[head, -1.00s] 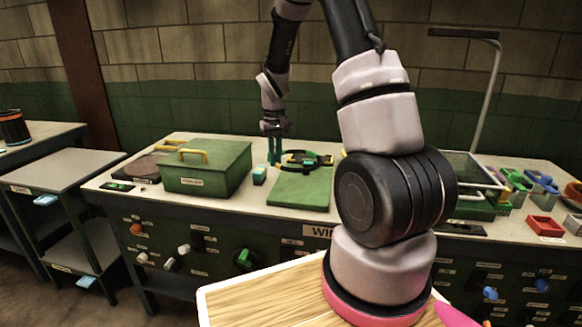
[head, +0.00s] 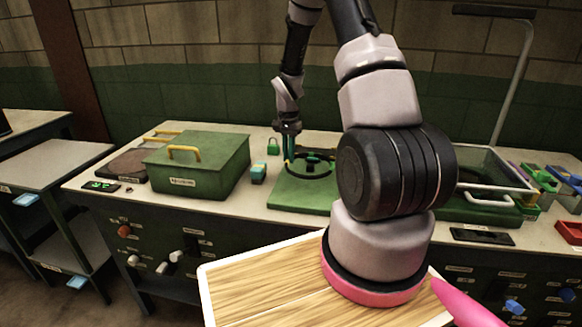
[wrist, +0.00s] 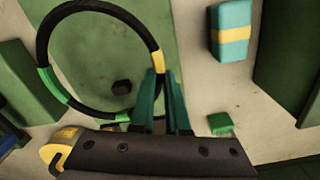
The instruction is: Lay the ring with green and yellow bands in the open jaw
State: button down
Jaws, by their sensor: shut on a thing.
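The black ring (wrist: 45,48) with green and yellow bands shows large in the wrist view; it also shows in the head view (head: 335,167), over a green plate (head: 296,197). My gripper (wrist: 162,88) has its teal fingers shut on the ring's right side, just below a yellow band. In the head view, my gripper (head: 289,157) points down at the ring's left side. A small dark knob (wrist: 122,87) shows inside the ring, apart from its band. I cannot make out an open jaw for certain, nor whether the ring touches the plate.
A green box (head: 200,170) with yellow handles stands left of the plate. A teal block with a yellow band (head: 258,172) and a small green piece (head: 273,146) stand close to my gripper. A wire-handled tray (head: 495,172) is at right.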

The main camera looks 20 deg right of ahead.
jog(key=shift+f, duration=1.95)
jog(key=shift+f, duration=0.1)
jog(key=c, duration=0.9)
grip_release()
